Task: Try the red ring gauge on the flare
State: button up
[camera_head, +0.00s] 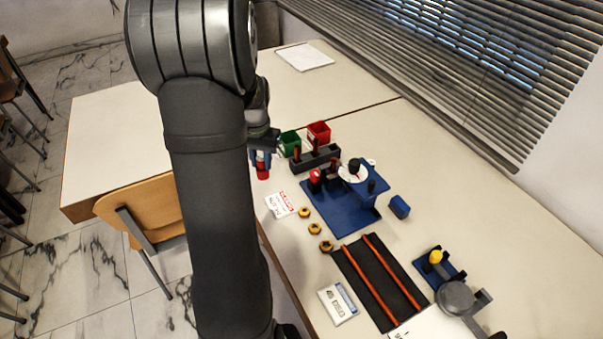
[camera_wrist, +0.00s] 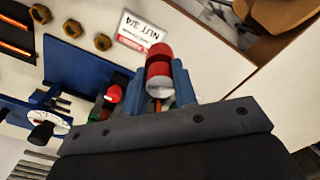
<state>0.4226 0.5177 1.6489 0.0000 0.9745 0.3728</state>
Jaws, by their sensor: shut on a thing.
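My gripper (camera_wrist: 159,78) is shut, its two blue fingers on either side of a red cylindrical piece with a pale band (camera_wrist: 159,68), which looks like the red ring gauge. In the head view my gripper (camera_head: 261,154) is partly hidden by my arm, and the red piece (camera_head: 262,173) shows below it, left of the blue fixture (camera_head: 345,207). Copper tubes (camera_head: 315,147) stand in a dark block behind the fixture. I cannot tell which tube end is the flare. A red-topped part (camera_head: 315,176) stands at the fixture's left side; it also shows in the wrist view (camera_wrist: 113,93).
A green bin (camera_head: 289,143) and a red bin (camera_head: 319,132) stand behind the dark block. A label card (camera_head: 280,205) and several brass nuts (camera_head: 314,229) lie near the table edge. Copper rods (camera_head: 369,282) lie on a black mat. A dial (camera_head: 354,172) is on the fixture.

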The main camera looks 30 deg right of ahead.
jog(key=w+a+r+n, duration=0.2)
jog(key=w+a+n, duration=0.3)
jog(key=w+a, duration=0.65)
jog(key=s+d+m, duration=0.1)
jog(key=s+d, duration=0.4)
jog(key=d, duration=0.6)
jog(key=s+d+r+m, duration=0.1)
jog(key=s+d, duration=0.4)
jog(key=d, duration=0.6)
jog(key=s+d+r+m, duration=0.1)
jog(key=s+d, duration=0.4)
jog(key=d, duration=0.6)
jog(key=shift+r+m, duration=0.25)
jog(key=shift+m, duration=0.35)
jog(key=shift+f, duration=2.15)
jog(key=shift+f, duration=0.35)
